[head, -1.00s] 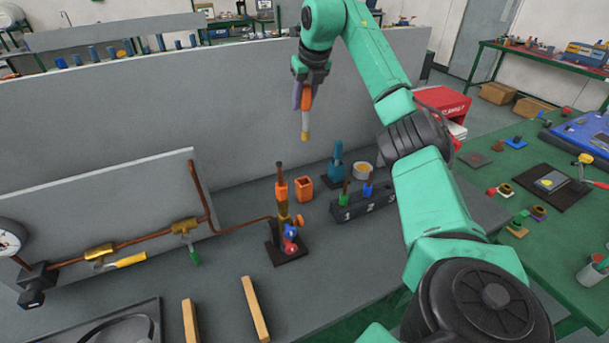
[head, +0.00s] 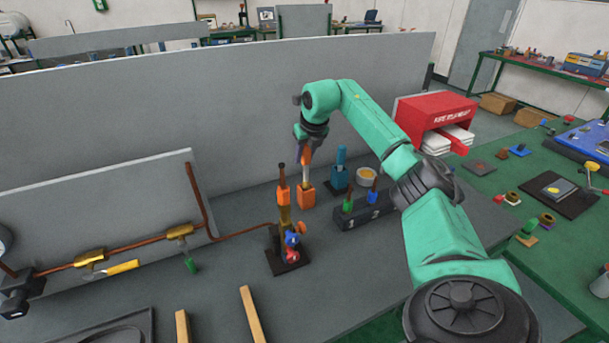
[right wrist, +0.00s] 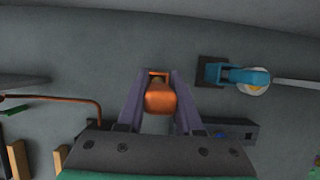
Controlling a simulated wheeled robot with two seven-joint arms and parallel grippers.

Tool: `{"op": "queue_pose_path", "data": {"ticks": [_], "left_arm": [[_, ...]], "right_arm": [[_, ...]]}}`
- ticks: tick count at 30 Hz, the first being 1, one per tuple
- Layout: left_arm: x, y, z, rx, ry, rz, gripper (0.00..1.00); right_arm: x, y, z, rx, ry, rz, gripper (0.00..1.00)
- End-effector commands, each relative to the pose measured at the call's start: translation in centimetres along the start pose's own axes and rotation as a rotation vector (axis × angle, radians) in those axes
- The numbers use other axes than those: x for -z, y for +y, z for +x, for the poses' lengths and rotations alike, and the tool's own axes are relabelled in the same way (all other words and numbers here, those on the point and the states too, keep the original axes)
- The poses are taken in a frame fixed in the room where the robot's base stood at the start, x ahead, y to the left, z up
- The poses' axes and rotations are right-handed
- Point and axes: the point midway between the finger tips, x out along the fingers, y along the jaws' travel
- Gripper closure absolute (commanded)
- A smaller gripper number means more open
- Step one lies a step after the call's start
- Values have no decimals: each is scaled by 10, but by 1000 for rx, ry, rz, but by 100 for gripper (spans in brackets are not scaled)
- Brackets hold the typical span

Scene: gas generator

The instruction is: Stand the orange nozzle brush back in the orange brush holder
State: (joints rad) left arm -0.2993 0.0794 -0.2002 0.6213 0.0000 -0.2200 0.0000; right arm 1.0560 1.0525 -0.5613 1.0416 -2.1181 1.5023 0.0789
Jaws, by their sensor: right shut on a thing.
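The orange nozzle brush (head: 304,157) hangs upright in my right gripper (head: 306,146), which is shut on its orange handle. Its pale shaft points down at the mouth of the orange brush holder (head: 306,197), a small square cup on the grey bench. The brush's yellow tip is hidden, apparently inside the holder's mouth; how deep I cannot tell. In the right wrist view, the brush handle (right wrist: 160,98) sits between the two fingers, and the holder's rim (right wrist: 158,74) shows just beyond it. My left gripper is not in view.
Left of the holder stands an orange-and-brass burner assembly (head: 283,205) on a dark base. A blue tool (head: 341,168) stands right of it, with a round tin (head: 367,177). A dark numbered rack (head: 362,215) is in front. A grey panel (head: 220,115) rises behind.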

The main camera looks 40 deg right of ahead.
Motion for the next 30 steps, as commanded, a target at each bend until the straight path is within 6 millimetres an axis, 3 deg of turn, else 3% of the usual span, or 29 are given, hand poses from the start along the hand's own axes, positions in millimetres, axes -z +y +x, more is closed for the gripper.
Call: {"op": "queue_pose_path", "data": {"ticks": [13,21,22,24,30], "left_arm": [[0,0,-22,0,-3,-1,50],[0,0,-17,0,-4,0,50],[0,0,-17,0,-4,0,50],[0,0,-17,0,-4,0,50],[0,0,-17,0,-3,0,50]], "right_arm": [[25,0,58,0,1,0,100],[27,0,65,0,-2,0,100],[27,0,66,0,-1,0,62],[27,0,65,0,-1,0,36],[27,0,65,0,-1,0,36]]}}
